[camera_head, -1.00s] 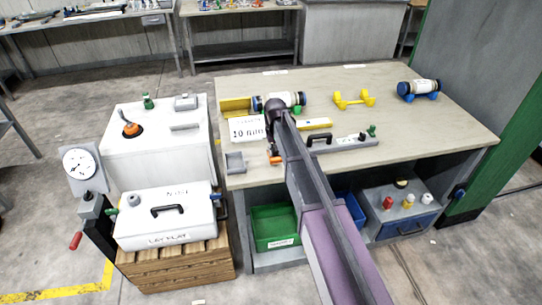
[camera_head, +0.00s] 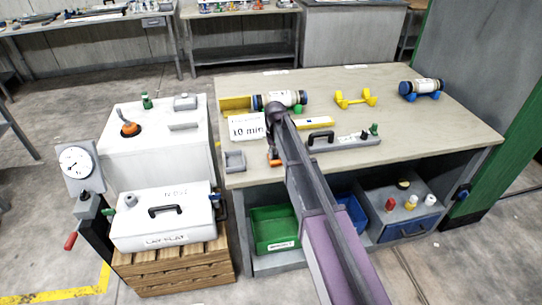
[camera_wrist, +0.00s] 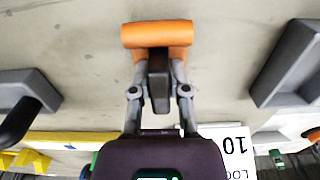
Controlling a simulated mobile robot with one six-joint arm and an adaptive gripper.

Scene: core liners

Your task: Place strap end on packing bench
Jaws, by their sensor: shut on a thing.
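My gripper (camera_wrist: 159,66) is shut on an orange, T-shaped strap end (camera_wrist: 158,36), which shows beyond its fingertips in the wrist view. In the head view the orange piece (camera_head: 275,161) is small and lies below the arm's end, over the front part of the packing bench (camera_head: 430,125). It is between a small grey tray (camera_head: 235,161) and a long grey fixture with a black handle (camera_head: 345,143). The arm partly hides this area, and I cannot tell whether the orange piece touches the bench top.
A "10 min" card (camera_head: 246,126), a labelled cylinder (camera_head: 283,99), yellow supports (camera_head: 356,98) and another cylinder on blue supports (camera_head: 422,87) stand on the bench. A green bin (camera_head: 273,228) sits below. White boxes stand left. The bench's right front is clear.

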